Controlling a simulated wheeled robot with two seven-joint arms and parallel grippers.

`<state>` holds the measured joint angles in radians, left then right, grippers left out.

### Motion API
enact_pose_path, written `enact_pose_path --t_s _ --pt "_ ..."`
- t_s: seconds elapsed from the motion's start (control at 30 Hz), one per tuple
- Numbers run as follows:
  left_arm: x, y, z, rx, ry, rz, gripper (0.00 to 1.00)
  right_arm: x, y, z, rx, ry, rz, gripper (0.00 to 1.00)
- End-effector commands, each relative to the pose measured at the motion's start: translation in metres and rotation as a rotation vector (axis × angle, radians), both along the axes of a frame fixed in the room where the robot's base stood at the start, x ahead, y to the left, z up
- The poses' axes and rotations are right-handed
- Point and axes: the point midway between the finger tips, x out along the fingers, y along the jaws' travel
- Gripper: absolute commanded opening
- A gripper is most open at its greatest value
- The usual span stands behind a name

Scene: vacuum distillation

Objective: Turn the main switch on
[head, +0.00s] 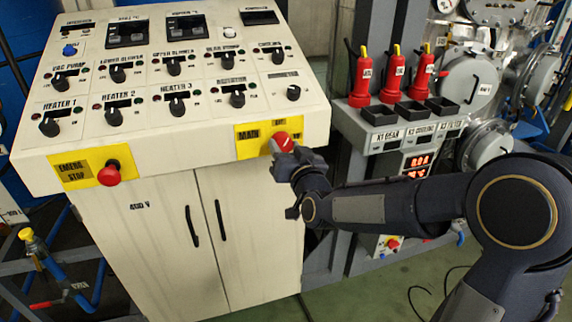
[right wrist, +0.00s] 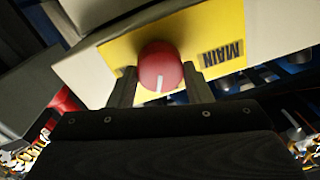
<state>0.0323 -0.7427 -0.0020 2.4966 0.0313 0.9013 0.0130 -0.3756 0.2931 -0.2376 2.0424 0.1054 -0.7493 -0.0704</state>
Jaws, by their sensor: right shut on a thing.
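The main switch (head: 282,142) is a red knob on a yellow plate (head: 246,141) marked MAIN, at the right end of the control cabinet's front edge. My right gripper (head: 288,154) reaches it from the right and is shut on it. In the right wrist view the red knob (right wrist: 160,68) sits between the two fingers (right wrist: 162,88), with a white mark on its face. The wording at the right of the plate is partly hidden in the head view. My left gripper is not in view.
A red emergency stop button (head: 109,174) sits at the left of the same edge. Rows of black knobs (head: 114,117) cover the cabinet top (head: 150,90). Red handled valves (head: 394,75) and a red-lit display (head: 418,164) stand to the right. Green floor shows below.

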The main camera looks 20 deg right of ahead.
Motion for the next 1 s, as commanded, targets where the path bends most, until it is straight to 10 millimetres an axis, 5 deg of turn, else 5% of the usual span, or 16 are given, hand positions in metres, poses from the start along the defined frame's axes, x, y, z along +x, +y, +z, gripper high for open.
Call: enact_pose_path --t_s 0.03,0.4,1.0 --pt "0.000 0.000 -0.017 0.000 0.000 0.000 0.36 0.000 -0.001 -0.008 0.047 -0.002 -0.001 0.22" --pt "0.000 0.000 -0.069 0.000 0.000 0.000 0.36 0.000 -0.001 -0.007 0.397 0.011 0.000 0.22" --pt "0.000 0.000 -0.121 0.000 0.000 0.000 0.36 0.000 -0.001 -0.005 0.918 0.032 0.001 0.22"
